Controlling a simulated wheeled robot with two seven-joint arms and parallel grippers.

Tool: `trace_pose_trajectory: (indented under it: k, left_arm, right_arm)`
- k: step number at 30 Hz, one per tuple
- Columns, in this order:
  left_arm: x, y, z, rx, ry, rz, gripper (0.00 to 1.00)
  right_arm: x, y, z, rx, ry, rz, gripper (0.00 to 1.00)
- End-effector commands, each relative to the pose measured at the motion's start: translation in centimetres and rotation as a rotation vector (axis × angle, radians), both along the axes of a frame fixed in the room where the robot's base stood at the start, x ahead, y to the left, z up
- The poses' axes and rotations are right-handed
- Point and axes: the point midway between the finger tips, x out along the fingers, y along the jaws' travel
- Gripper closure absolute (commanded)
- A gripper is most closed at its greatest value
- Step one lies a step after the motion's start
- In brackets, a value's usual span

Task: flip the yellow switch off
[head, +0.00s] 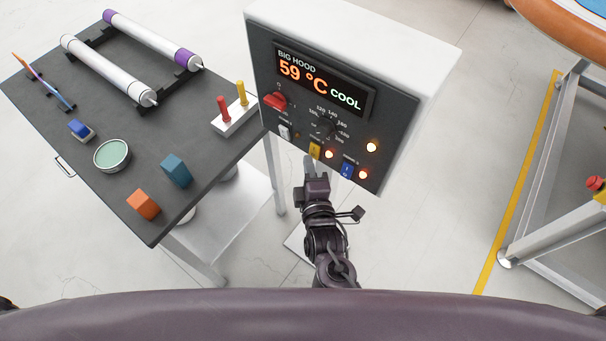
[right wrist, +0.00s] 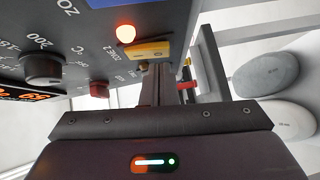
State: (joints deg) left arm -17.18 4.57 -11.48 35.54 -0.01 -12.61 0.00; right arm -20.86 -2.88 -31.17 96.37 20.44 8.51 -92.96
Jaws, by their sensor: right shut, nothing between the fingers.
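The yellow switch (head: 315,151) sits low on the dark front panel of the control box (head: 385,110). A lit orange lamp (head: 329,154) is just right of it. In the right wrist view the yellow switch (right wrist: 150,50) is close up beside the glowing lamp (right wrist: 126,33), near the "ZONE 2" label. My right gripper (head: 309,163) is shut and empty, with its fingertips right at the lower edge of the switch. In the right wrist view its fingers (right wrist: 156,82) reach up to the switch; I cannot tell whether they touch it. My left gripper is out of view.
The panel also has a red knob (head: 275,101), a black dial (head: 325,127), a white switch (head: 285,132), a blue switch (head: 347,171) and more lit lamps. The display reads 59 °C COOL. A dark table (head: 150,150) with rollers, pegs and blocks stands left.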

Motion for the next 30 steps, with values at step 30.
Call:
trace_pose_trajectory:
  k: [30]
  left_arm:
    - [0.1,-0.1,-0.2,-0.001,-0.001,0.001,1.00]
  right_arm:
    - [1.2,-1.1,-0.5,-0.045,-0.061,-0.001,1.00]
